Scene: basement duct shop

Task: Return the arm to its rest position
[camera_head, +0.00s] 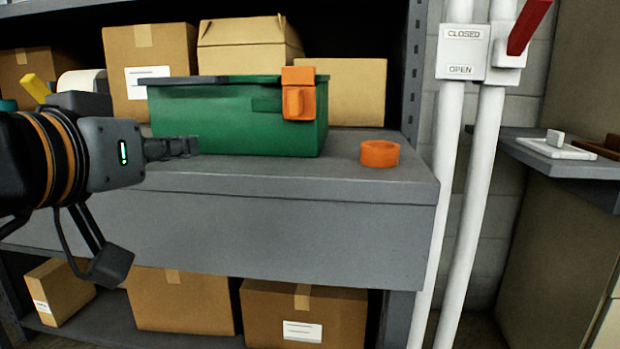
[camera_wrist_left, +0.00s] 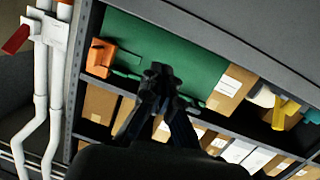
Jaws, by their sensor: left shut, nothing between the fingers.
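My left gripper (camera_head: 190,146) comes in from the left in the head view, in front of the shelf's front edge. Its fingers are shut and empty, pointing right, in front of the lower left of a green box (camera_head: 230,120). I cannot tell whether they touch it. In the left wrist view the shut fingers (camera_wrist_left: 158,75) show at the middle, with the green box (camera_wrist_left: 190,60) behind them. The box has a lid and an orange latch (camera_head: 299,95), which also shows in the left wrist view (camera_wrist_left: 101,58). My right gripper is in neither view.
An orange ring (camera_head: 380,153) lies on the grey shelf (camera_head: 300,180), right of the box. Cardboard boxes (camera_head: 150,60) stand behind and below. White pipes (camera_head: 466,170) with a red lever (camera_head: 527,27) stand right of the shelf. A side shelf (camera_head: 560,165) is at far right.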

